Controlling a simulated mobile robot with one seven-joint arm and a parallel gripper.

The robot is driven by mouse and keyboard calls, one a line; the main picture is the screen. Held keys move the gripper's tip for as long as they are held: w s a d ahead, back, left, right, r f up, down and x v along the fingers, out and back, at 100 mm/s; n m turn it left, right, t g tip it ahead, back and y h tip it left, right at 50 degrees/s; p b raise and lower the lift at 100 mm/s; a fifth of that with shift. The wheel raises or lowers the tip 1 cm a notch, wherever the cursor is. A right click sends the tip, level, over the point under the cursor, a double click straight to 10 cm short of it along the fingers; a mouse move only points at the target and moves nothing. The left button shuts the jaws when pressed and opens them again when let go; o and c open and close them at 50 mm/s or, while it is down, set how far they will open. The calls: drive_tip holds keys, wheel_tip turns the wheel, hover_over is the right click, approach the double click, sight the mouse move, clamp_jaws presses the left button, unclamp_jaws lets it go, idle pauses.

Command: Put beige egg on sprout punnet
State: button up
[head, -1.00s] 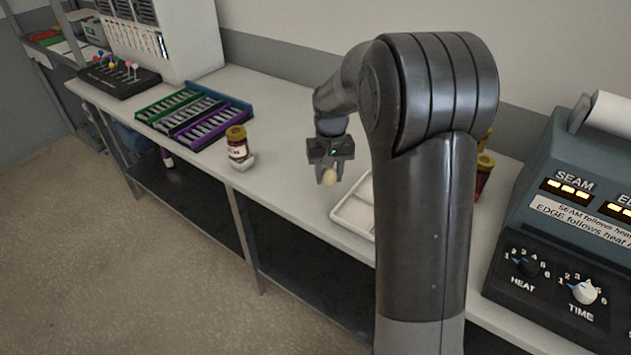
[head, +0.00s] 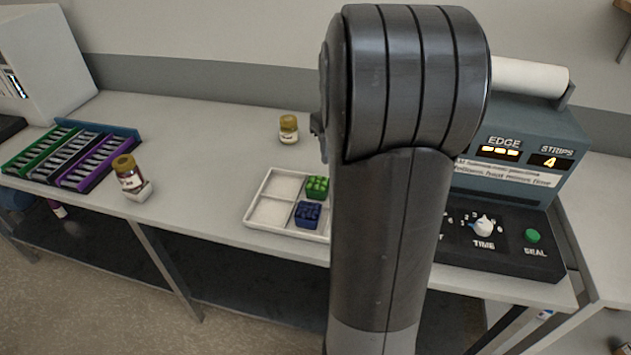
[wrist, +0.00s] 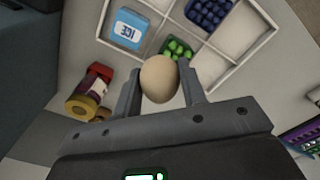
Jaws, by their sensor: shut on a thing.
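The beige egg (wrist: 159,79) is held between the two fingers of my gripper (wrist: 160,86) in the wrist view. In that view the green sprout punnet (wrist: 176,48) lies just beyond the egg, partly hidden by it. The punnet also shows in the head view (head: 317,187), in a compartment of the white tray (head: 253,194). I cannot tell the height of the egg above the tray. My arm hides my gripper and the egg in the head view.
A blue punnet (head: 307,214) sits beside the green one, and a blue ice box (wrist: 125,30) is in another compartment. Jars stand behind the tray (head: 288,128) and left of it (head: 129,175). The sealing machine (head: 500,235) is at the right.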

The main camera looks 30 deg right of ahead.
drive_tip(key=s+d+r, duration=0.1)
drive_tip(key=s+d, duration=0.4)
hover_over(318, 182)
wheel_tip(318, 182, down, 6)
drive_tip(key=shift+f, duration=0.2)
drive_tip(key=shift+w+f, duration=0.1)
drive_tip(key=shift+f, duration=1.95)
drive_tip(key=shift+f, duration=0.15)
drive_tip(key=o, duration=0.8)
drive_tip(key=shift+c, duration=0.2)
